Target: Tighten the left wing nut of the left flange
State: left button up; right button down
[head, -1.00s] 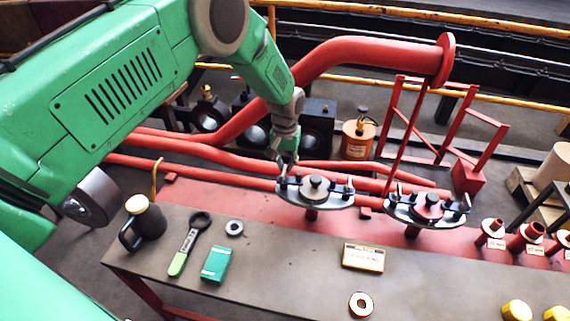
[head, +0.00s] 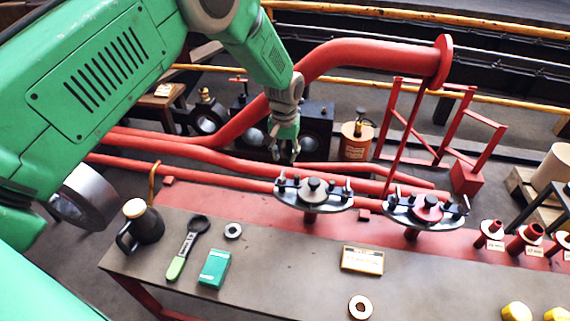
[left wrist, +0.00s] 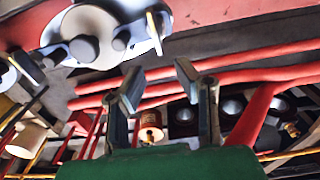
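The left flange (head: 314,201) is a round grey plate with a dark bar and a central knob, on a red stub at the bench's back edge. Its left wing nut (head: 281,183) stands at the bar's left end; its right wing nut (head: 347,187) is at the other end. In the left wrist view an upright pale tab, apparently the left wing nut (left wrist: 155,33), stands beyond my fingertips. My left gripper (head: 286,158) is just behind and above that nut, apart from it. The wrist view shows its two fingers (left wrist: 158,84) open and empty. My right gripper is not in view.
A second flange (head: 427,216) stands close on the right. Red pipes (head: 220,155) run behind the bench.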

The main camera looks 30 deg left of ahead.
pick_arm(q)
notch_tip(320, 180, up, 8)
jog(key=shift+f, duration=0.2)
dwell(0.4)
jog(key=s+f, duration=0.6)
jog(key=s, duration=0.3)
jog(key=s+d+f+m, duration=0.1)
jog(key=s+f, duration=0.6)
jog(key=s, duration=0.2)
jog(key=s+f+m, duration=0.1)
jog(key=s+f, duration=0.5)
jog(key=s, duration=0.2)
jog(key=shift+s+d+f, duration=0.15)
jog(key=shift+s+f, duration=0.05)
jog(key=shift+s, duration=0.2)
jog(key=s+r+m, duration=0.1)
jog(key=s, duration=1.2)
jog(key=shift+r+t, duration=0.3)
